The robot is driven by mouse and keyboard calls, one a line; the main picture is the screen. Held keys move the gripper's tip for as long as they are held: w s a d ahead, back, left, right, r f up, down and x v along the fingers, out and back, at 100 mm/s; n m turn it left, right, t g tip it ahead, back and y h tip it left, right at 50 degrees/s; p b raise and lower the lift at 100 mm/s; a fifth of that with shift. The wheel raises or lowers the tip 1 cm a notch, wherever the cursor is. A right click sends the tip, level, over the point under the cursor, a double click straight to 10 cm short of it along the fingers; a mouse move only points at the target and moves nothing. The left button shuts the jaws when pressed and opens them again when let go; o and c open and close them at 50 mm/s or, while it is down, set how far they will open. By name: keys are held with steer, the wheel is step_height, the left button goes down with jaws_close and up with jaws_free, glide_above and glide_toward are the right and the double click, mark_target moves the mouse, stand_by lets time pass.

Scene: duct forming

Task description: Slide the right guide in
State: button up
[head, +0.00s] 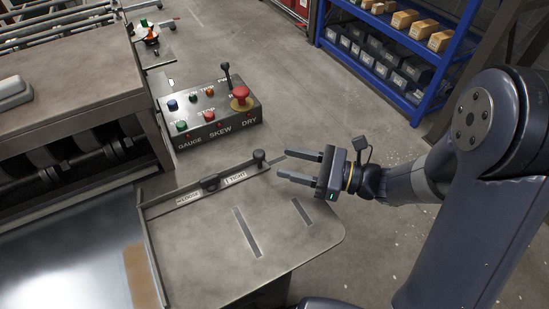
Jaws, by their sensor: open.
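What looks like the right guide is a thin upright metal rail (151,252) along the left edge of the flat side table (290,238). A bar (235,178) runs from its far end along the table's back to a dark round knob (259,157). A dark clamp lever (210,182) sits on the bar, between labels that seem to read LOOSE and TIGHT. My gripper (282,164) is open and empty. Its fingers point left toward the knob, with a small gap between them in the picture. Height above the table is hard to tell.
A control box (209,111) with buttons, a lever and a red mushroom button stands behind the table. Rollers (75,158) and a sheet (70,262) with a brown edge strip lie left. A blue shelf (400,62) stands behind. The table has two slots and is otherwise clear.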

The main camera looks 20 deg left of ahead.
mark_target(264, 156)
steer(key=shift+w+d, duration=0.1)
steer(key=shift+d, duration=1.05)
steer(key=a, duration=0.7)
steer(key=s+a+p, duration=0.1)
steer(key=a, duration=0.3)
steer(key=shift+w+d, duration=0.6)
steer(key=shift+w, duration=0.05)
steer(key=shift+w+d, duration=0.2)
steer(key=shift+r+p, duration=0.1)
steer(key=shift+p, duration=0.2)
